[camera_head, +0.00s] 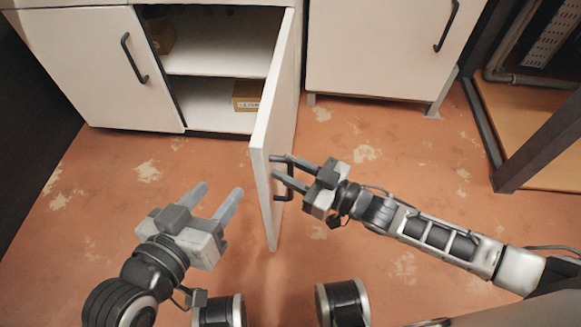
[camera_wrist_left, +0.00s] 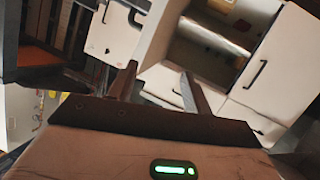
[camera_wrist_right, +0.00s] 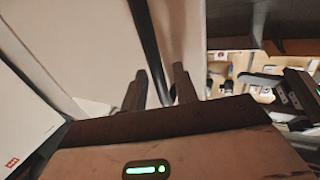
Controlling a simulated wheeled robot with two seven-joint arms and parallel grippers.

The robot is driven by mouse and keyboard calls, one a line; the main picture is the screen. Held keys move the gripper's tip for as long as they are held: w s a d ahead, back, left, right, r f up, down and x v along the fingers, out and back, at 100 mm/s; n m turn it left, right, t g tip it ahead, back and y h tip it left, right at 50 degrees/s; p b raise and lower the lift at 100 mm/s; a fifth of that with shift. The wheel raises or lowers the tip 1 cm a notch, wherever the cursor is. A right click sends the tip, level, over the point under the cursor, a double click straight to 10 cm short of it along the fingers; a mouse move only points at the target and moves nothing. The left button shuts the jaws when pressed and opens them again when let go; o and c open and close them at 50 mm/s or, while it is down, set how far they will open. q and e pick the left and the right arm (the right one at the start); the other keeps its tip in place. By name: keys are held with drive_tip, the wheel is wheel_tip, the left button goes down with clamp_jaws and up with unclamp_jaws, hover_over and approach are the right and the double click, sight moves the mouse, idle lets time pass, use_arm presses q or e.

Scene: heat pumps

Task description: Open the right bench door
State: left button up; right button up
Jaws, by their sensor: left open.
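The white bench cabinet's right door (camera_head: 271,139) stands swung wide open, its edge toward me. Shelves inside (camera_head: 215,62) are exposed. The bench's left door (camera_head: 92,66) is closed, with a black bar handle. My right gripper (camera_head: 275,167) is at the open door's black handle (camera_head: 284,192), coming from the right. In the right wrist view, the dark handle bar (camera_wrist_right: 146,40) runs down between the two fingers; whether they press on it I cannot tell. My left gripper (camera_head: 220,195) is open and empty, left of the door and apart from it.
A small yellow-brown box (camera_head: 247,94) lies on the lower shelf. Another white cabinet (camera_head: 382,50) stands to the right of the open door. A dark metal frame (camera_head: 530,145) is at far right. The reddish floor (camera_head: 110,195) is clear left of the door.

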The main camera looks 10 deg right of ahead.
idle(0.3)
drive_tip(key=shift+s+d, duration=0.2)
use_arm(q)
drive_tip(key=f+p, duration=0.1)
drive_tip(key=a+f+g+y+p, duration=0.1)
drive_tip(key=p, duration=0.1)
drive_tip(key=shift+f, duration=0.15)
use_arm(e)
drive_tip(key=v, duration=1.5)
drive_tip(key=shift+d, duration=0.15)
drive_tip(key=shift+s, duration=0.1)
use_arm(q)
drive_tip(key=shift+d, duration=0.1)
